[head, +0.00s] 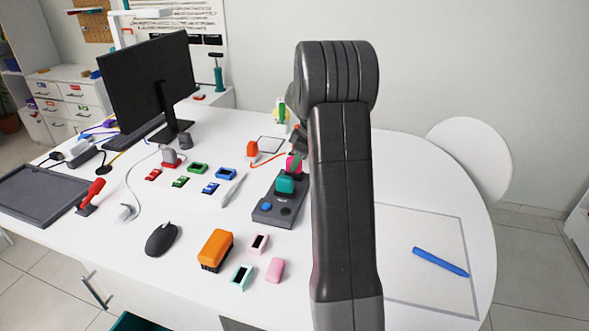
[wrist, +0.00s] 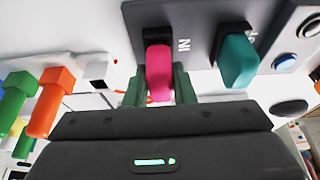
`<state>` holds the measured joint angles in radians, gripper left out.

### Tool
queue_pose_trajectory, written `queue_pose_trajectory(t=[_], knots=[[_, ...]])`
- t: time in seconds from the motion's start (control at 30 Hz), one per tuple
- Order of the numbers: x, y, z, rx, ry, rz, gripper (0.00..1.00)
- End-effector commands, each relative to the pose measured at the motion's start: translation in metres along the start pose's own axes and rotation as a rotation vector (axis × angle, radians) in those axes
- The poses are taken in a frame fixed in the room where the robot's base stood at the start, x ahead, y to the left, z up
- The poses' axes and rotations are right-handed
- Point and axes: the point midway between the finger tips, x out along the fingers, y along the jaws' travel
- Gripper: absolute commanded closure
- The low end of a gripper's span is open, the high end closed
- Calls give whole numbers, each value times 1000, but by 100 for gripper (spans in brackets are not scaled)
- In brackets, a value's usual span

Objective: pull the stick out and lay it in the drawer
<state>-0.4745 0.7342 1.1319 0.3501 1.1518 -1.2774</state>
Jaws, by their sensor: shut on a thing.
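A pink stick (wrist: 159,72) stands in a dark grey block (head: 272,212), in a dark socket near the letters "IN". My gripper (wrist: 159,88) is shut on the pink stick, with a green finger on each side of it. In the head view the pink stick (head: 293,164) shows just left of my arm, which hides most of the gripper. A teal stick (wrist: 237,60) stands in the same block, beside the pink one. At the bottom edge of the head view, a green-lined drawer (head: 130,322) shows in part below the desk edge.
An orange brush (head: 215,250), a black mouse (head: 161,240) and small coloured pieces lie on the white desk. A monitor (head: 150,83) stands behind at left. A blue pen (head: 440,262) lies on a pale mat at right. Orange and green upright pieces (wrist: 48,100) stand left of my gripper.

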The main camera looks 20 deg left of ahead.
Motion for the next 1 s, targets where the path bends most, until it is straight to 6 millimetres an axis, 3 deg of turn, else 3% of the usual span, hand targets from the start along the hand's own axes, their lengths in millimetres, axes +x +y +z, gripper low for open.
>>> queue_pose_trajectory(t=[1.0], knots=[[-11, 0, -4, 0, 0, 0, 100]])
